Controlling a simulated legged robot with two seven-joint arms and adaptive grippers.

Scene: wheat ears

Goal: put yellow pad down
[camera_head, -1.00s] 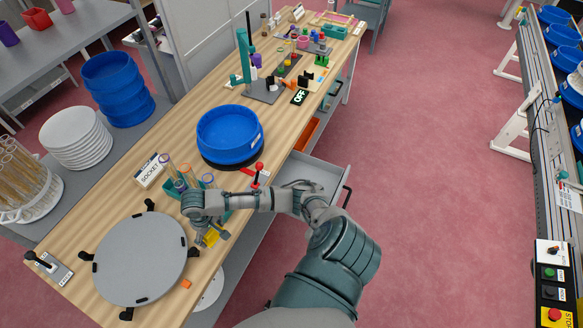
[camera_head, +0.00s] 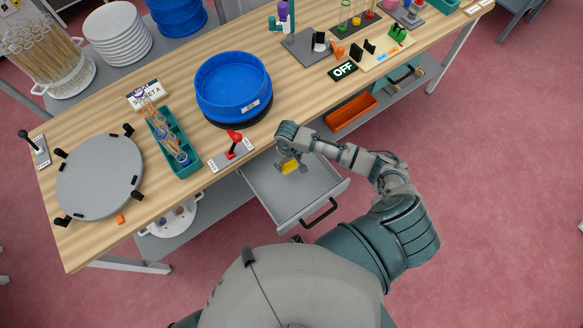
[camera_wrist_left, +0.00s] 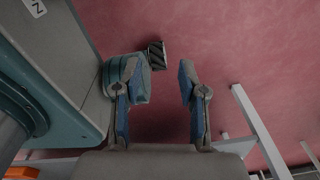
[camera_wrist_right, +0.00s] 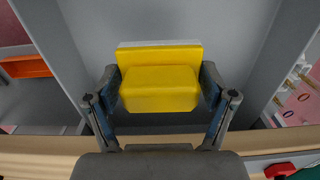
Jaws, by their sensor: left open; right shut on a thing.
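The yellow pad (camera_head: 290,167) is in my right gripper (camera_head: 288,160), over the open grey drawer (camera_head: 263,187) below the table's front edge. In the right wrist view the yellow pad (camera_wrist_right: 160,88) sits between both fingers of the right gripper (camera_wrist_right: 160,100), with the grey drawer floor behind it. I cannot tell whether the pad touches the drawer floor. My left gripper (camera_wrist_left: 158,88) shows in the left wrist view, open and empty above the pink floor.
A red-handled lever (camera_head: 233,146) and a green tube rack (camera_head: 172,140) stand on the table near the drawer. A blue sieve stack (camera_head: 233,85) is behind them. An orange bin (camera_head: 351,112) lies right of the drawer. The drawer's visible floor is clear.

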